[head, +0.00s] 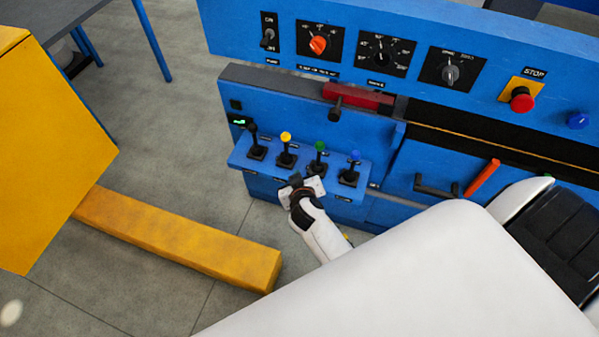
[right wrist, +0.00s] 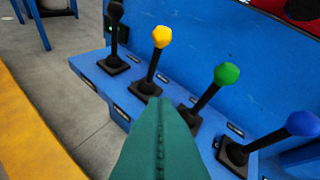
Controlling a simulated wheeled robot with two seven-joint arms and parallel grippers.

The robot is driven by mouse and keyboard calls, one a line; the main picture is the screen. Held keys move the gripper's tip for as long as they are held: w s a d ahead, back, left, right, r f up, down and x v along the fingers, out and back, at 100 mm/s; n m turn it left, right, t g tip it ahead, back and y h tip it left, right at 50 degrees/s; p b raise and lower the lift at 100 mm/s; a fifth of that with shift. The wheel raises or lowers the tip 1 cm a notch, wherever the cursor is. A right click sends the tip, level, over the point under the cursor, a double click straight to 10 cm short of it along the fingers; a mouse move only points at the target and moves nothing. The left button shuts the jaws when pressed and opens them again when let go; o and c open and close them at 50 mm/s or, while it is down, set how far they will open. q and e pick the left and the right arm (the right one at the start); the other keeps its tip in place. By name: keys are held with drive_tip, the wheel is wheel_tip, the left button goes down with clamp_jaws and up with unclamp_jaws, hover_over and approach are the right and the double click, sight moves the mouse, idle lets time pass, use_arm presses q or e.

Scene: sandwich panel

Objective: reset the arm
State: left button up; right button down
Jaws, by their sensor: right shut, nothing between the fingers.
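My right arm comes in from the lower right, and its gripper (head: 299,186) is just in front of the small blue lever shelf (head: 262,175), near the green and blue levers. In the right wrist view, its teal fingers (right wrist: 158,102) are pressed together with nothing between them. They point at the shelf, in front of the yellow-knobbed lever (right wrist: 160,38) and the green-knobbed lever (right wrist: 226,76). The black lever (right wrist: 115,12) and the blue-knobbed lever (right wrist: 301,124) are to either side. All the levers stand on black bases. I cannot tell whether the fingers touch anything. My left gripper is not in view.
The blue panel behind holds an orange-red knob (head: 318,44), other dials and a red stop button (head: 522,99). A red block (head: 358,96) and an orange handle (head: 482,178) are below. A yellow beam (head: 180,237) lies on the left. Grey floor is open between beam and panel.

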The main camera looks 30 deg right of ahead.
drive_tip(key=s+a+f+n+g+y, duration=0.1)
drive_tip(key=s+a+f+g+y, duration=0.1)
drive_tip(key=s+f, duration=0.65)
drive_tip(key=s+a+f+n+g+y, duration=0.1)
drive_tip(key=s+a+f+n+g, duration=0.15)
drive_tip(key=s+f, duration=0.65)
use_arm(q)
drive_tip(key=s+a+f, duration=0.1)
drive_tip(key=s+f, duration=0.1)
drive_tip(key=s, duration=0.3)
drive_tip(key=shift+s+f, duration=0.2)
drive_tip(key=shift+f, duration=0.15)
use_arm(e)
drive_tip(key=s+d+f+g, duration=0.1)
drive_tip(key=s+f, duration=0.3)
drive_tip(key=s, duration=0.4)
drive_tip(key=s+f+g+y, duration=0.1)
drive_tip(key=s+f+g, duration=0.1)
drive_tip(key=s+f, duration=0.3)
drive_tip(key=s+d+f+g, duration=0.1)
drive_tip(key=s+f, duration=0.4)
drive_tip(key=s, duration=0.5)
drive_tip(key=shift+s+d+f+g+y, duration=0.2)
drive_tip(key=shift+s+d+g+y, duration=0.15)
drive_tip(key=shift+g, duration=0.4)
